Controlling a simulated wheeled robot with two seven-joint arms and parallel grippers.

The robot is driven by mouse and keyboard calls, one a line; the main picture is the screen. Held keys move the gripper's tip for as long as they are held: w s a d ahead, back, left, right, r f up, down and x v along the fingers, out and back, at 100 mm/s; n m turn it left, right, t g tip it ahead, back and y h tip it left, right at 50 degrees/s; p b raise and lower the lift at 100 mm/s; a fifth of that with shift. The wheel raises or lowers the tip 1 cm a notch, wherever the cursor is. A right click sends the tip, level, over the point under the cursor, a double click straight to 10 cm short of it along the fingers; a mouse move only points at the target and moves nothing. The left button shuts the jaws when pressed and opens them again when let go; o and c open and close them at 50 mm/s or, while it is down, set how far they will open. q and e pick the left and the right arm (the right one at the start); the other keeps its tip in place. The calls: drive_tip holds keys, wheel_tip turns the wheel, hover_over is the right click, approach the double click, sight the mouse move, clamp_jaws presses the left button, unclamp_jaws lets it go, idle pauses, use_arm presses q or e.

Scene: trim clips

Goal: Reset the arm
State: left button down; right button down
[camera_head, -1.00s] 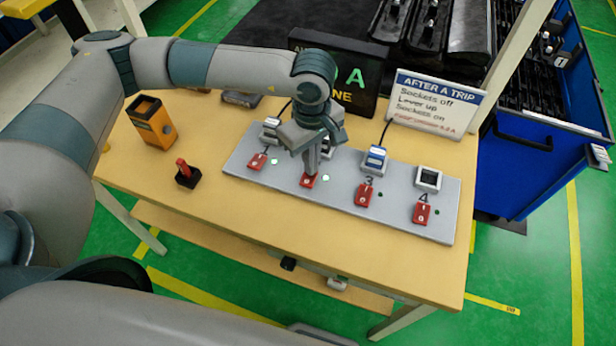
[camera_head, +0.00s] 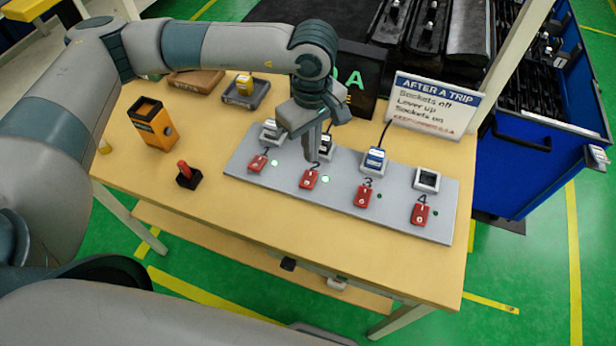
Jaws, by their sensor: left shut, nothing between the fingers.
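My left arm reaches in from the left, across the back of the table (camera_head: 250,230). My left gripper (camera_head: 312,158) is shut and empty. It points down just above the grey socket panel (camera_head: 390,210), behind red switch 2 (camera_head: 309,179) and in front of the socket there, which it partly hides. The other red switches are switch 1 (camera_head: 258,163), switch 3 (camera_head: 362,196) and switch 4 (camera_head: 419,214). My right gripper is not in view.
An orange box (camera_head: 152,122) and a small red lever on a black base (camera_head: 187,176) stand on the left. Behind are a grey tray (camera_head: 246,92), a dark display (camera_head: 357,75) and the "After a trip" sign (camera_head: 433,104). A blue cart (camera_head: 540,160) stands right.

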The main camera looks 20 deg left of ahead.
use_arm(q)
drive_tip(key=shift+r, duration=0.55)
drive_tip(key=shift+r, duration=0.1)
